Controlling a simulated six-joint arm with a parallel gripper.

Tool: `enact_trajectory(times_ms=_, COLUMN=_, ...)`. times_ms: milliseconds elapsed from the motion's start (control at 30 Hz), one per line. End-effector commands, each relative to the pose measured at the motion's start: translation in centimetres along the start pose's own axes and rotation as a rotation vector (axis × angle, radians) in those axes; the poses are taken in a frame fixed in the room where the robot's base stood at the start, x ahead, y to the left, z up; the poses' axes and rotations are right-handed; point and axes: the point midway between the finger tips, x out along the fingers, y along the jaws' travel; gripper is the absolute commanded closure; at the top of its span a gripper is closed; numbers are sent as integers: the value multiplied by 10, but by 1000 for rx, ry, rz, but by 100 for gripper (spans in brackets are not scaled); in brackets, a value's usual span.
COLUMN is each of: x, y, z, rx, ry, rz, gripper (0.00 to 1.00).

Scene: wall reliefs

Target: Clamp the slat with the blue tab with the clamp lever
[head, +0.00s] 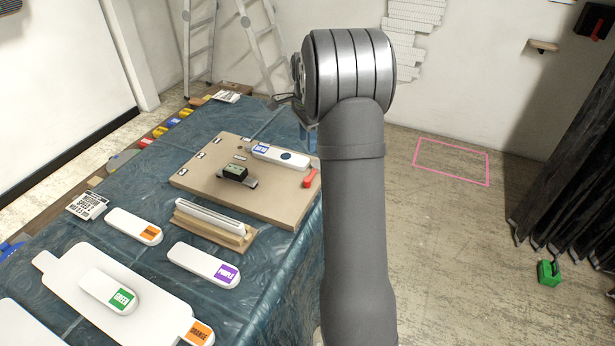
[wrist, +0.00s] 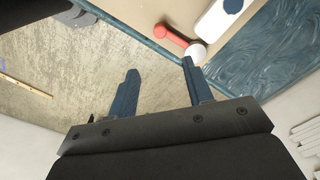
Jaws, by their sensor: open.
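The white slat with the blue tab (head: 261,148) lies on the tan board (head: 205,180), toward its far right side; a dark round spot marks its middle. The red clamp lever (head: 310,178) is by the board's right edge, near the slat's right end. In the wrist view the lever (wrist: 171,35) joins a white round hub (wrist: 196,52), and part of the white slat (wrist: 217,22) shows beyond it; its tab is out of frame there. My gripper (wrist: 160,69) is open and empty, its fingertips pointing toward the lever and apart from it. My arm hides most of it in the head view.
Slats with orange (head: 125,222), purple (head: 195,260) and green (head: 97,285) tabs lie nearer. Right of the blue-covered table is open floor.

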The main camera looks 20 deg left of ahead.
Motion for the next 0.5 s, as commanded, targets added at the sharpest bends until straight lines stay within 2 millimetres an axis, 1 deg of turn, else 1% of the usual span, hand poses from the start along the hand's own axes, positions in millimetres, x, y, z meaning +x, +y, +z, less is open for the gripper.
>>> enact_trajectory(times_ms=33, x=11, y=1, z=0, rx=1, ry=-2, rz=5, gripper=54)
enact_trajectory(times_ms=500, x=112, y=1, z=0, rx=4, ry=-3, rz=3, gripper=54)
